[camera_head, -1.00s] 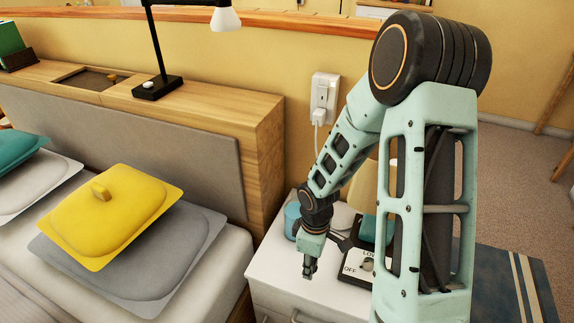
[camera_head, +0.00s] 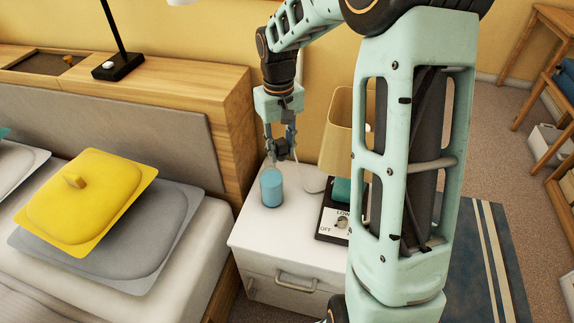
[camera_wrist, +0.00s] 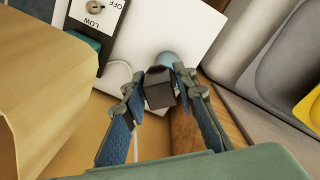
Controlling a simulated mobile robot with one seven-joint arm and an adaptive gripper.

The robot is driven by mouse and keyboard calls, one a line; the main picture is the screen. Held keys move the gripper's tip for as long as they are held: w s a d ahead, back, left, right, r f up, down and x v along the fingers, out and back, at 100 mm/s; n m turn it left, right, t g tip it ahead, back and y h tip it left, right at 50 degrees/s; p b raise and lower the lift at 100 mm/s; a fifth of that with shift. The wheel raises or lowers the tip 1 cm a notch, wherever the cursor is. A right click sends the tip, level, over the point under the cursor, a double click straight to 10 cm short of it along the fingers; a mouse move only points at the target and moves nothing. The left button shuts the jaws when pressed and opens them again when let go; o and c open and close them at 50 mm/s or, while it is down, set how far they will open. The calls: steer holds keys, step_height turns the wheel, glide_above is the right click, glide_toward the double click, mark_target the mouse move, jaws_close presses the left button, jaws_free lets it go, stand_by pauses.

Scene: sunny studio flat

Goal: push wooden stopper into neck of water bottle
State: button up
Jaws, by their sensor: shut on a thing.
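My gripper (camera_head: 281,152) points down above the nightstand. It is shut on a small dark brown block, the wooden stopper (camera_wrist: 160,90), best seen in the wrist view. The water bottle (camera_head: 271,190) is a short, upright blue cylinder on the white nightstand top. The gripper and stopper are above it and look slightly behind its top. In the wrist view the bottle (camera_wrist: 167,58) shows just past the stopper, partly hidden by it. I cannot tell whether the stopper is centred over the neck, and the neck opening is not clear.
The nightstand (camera_head: 245,232) also carries a black device with an OFF/LOW dial (camera_head: 333,226) and a tan lampshade (camera_head: 340,128), close right of the bottle. The wooden headboard (camera_head: 228,125) stands close left. A yellow pillow (camera_head: 110,195) lies on the bed. The nightstand's front left is clear.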

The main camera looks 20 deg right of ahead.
steer(key=w+a+n+p, duration=0.1)
steer(key=w+n+p, duration=0.6)
steer(key=p, duration=0.8)
steer(key=shift+w+a+f+n+p, duration=0.3)
steer(key=shift+f+n, duration=0.15)
steer(key=shift+n, duration=0.75)
steer(key=shift+f, duration=0.1)
steer(key=shift+f+b, duration=2.55)
steer(key=shift+f, duration=0.5)
steer(key=shift+f+b, duration=1.35)
steer(key=shift+b, duration=0.2)
stand_by(0.6)
